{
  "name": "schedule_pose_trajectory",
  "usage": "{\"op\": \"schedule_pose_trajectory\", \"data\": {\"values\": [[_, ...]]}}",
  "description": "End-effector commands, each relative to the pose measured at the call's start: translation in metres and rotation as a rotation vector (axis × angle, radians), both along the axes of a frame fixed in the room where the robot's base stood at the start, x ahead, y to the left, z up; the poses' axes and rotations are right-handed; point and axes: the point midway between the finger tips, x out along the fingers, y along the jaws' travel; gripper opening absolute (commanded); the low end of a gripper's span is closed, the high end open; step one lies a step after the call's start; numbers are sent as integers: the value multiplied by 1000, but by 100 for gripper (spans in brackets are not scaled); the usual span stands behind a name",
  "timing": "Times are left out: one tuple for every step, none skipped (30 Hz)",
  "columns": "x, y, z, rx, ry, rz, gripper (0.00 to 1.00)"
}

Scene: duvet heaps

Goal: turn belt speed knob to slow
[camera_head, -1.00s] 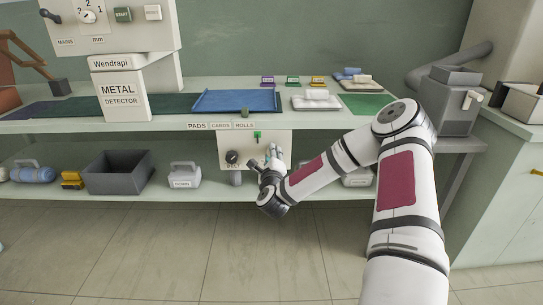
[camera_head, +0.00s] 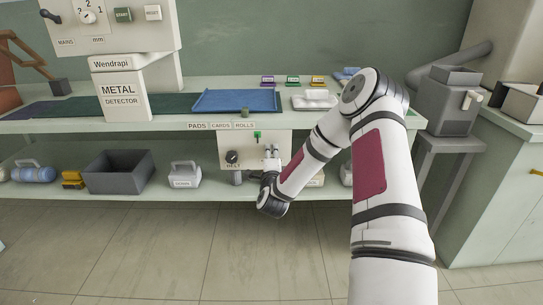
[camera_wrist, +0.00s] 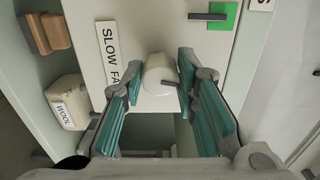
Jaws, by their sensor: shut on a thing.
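The control panel (camera_head: 245,148) hangs under the bench's front edge. In the wrist view, a white round knob (camera_wrist: 158,74) stands out from the pale panel, with a short dark mark (camera_wrist: 170,83) on its right side. A label (camera_wrist: 108,52) beside it reads "SLOW FA", its end hidden by my finger. My gripper (camera_wrist: 159,78) has its teal fingers on both sides of this knob and is shut on it. In the head view my gripper (camera_head: 271,158) is at the panel's right part, and it hides the knob.
The floor in front is clear.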

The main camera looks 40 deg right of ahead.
Motion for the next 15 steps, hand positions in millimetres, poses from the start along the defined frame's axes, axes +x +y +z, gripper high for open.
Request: {"op": "schedule_pose_trajectory", "data": {"values": [[1,2,0,-41,25,4,0],[1,2,0,-64,42,4,0],[1,2,0,-96,63,3,0],[1,2,0,-119,78,3,0],[1,2,0,-144,95,4,0],[1,2,0,-174,115,3,0],[1,2,0,-199,131,3,0],[1,2,-1,-222,146,3,0],[1,2,-1,-254,168,3,0],[1,2,-1,-278,184,4,0],[1,2,-1,-300,199,3,0],[1,2,-2,-331,223,3,0],[1,2,-2,-355,238,3,0],[1,2,-2,-379,253,3,0],[1,2,-2,-411,274,3,0]]}}
